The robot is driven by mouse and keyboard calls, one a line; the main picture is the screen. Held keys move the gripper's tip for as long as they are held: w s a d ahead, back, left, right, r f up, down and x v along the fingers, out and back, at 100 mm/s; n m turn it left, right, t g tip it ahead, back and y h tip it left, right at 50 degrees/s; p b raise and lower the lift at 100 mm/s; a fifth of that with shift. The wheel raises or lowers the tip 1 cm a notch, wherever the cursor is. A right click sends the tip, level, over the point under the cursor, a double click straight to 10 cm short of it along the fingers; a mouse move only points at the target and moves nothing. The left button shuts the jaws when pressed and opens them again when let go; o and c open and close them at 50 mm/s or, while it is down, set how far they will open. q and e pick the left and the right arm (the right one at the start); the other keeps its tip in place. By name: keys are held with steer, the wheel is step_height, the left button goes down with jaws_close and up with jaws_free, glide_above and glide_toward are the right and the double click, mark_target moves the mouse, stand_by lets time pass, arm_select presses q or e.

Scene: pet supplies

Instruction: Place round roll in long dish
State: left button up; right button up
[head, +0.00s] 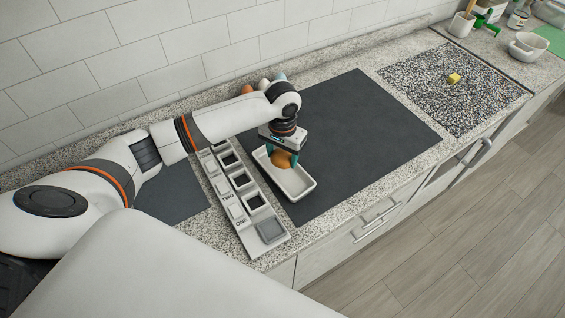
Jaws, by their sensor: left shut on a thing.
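The long dish (296,189) is a white, shallow, rectangular dish on the dark mat. My left gripper (282,159) is over the far half of the dish, pointing down. It is shut on the round roll (281,160), a brown rounded thing between its fingers. The roll is over or inside the dish; I cannot tell whether it touches the bottom. The gripper partly hides the roll and the far end of the dish. My right gripper is not in view.
A white tray with labelled compartments (236,204) lies just left of the dish. Egg-like things (247,89) stand behind my left arm by the wall. The dark mat (361,131) is clear right of the dish. A small yellow block (453,78) lies on the speckled panel.

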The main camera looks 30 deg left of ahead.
mark_target(282, 172)
arm_select(q)
step_height(282, 172, down, 4)
steer(key=shift+p, duration=0.4)
steer(key=shift+f, duration=0.4)
steer(key=shift+f, duration=0.1)
steer(key=o, duration=1)
steer(key=shift+o, duration=0.2)
step_height(282, 172, up, 11)
steer(key=shift+r+b, duration=0.15)
steer(key=shift+b, duration=0.75)
steer(key=shift+r, duration=0.5)
